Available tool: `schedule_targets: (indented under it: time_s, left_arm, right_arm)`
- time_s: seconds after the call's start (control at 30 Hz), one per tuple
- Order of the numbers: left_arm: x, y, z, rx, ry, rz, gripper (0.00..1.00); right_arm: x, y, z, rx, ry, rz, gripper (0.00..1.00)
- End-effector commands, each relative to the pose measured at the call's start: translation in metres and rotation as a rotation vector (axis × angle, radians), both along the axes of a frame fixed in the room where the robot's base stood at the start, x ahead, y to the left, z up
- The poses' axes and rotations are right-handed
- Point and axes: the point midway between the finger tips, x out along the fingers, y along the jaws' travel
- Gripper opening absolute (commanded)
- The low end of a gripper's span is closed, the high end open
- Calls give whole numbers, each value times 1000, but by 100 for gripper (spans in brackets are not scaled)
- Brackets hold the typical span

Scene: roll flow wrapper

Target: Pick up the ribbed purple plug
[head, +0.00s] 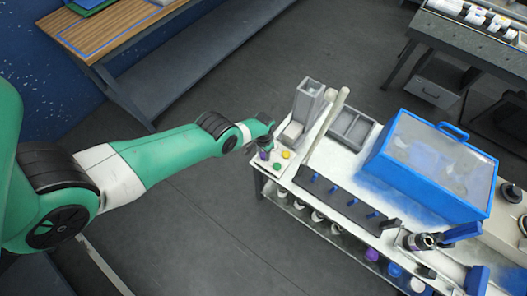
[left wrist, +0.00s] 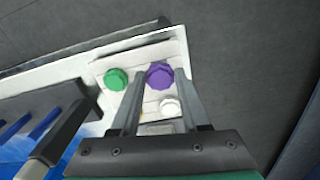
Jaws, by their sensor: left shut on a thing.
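The ribbed purple plug (left wrist: 159,75) sits between the fingertips of my left gripper (left wrist: 160,78) in the left wrist view, with a finger on each side of it. The plug also shows as a small purple patch (head: 264,155) in the head view, at the left end of the white bench, partly hidden by my gripper (head: 259,146). My left gripper is shut on the plug. Whether the plug is clear of the surface under it, I cannot tell. My right gripper is not in view.
A green plug (left wrist: 116,79) and a white plug (left wrist: 169,106) stand close to my left fingers. A yellow plug (head: 286,154) is beside them. A grey upright holder (head: 308,100), a dark rail with blue pegs (head: 345,200) and a blue-framed cover (head: 430,165) stand farther along.

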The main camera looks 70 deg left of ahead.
Motion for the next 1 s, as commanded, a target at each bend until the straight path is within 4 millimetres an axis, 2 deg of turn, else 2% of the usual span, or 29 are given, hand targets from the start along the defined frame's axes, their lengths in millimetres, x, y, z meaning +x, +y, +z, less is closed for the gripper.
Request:
schedule_targets:
  time_s: [0.03,0.37,0.4,0.5,0.7,1.0]
  left_arm:
    - [0,0,19,0,-1,0,0]
    - [-2,-55,87,-1,2,-5,0]
    - [-3,-71,91,-2,5,-9,0]
    - [-3,-98,99,-1,3,-7,0]
    - [-3,-131,107,0,0,-3,0]
    - [-3,-140,106,0,0,-1,0]
  right_arm:
    - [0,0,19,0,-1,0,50]
    - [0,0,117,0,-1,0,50]
    - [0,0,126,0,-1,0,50]
    - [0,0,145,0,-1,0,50]
    - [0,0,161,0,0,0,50]
    - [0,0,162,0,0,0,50]
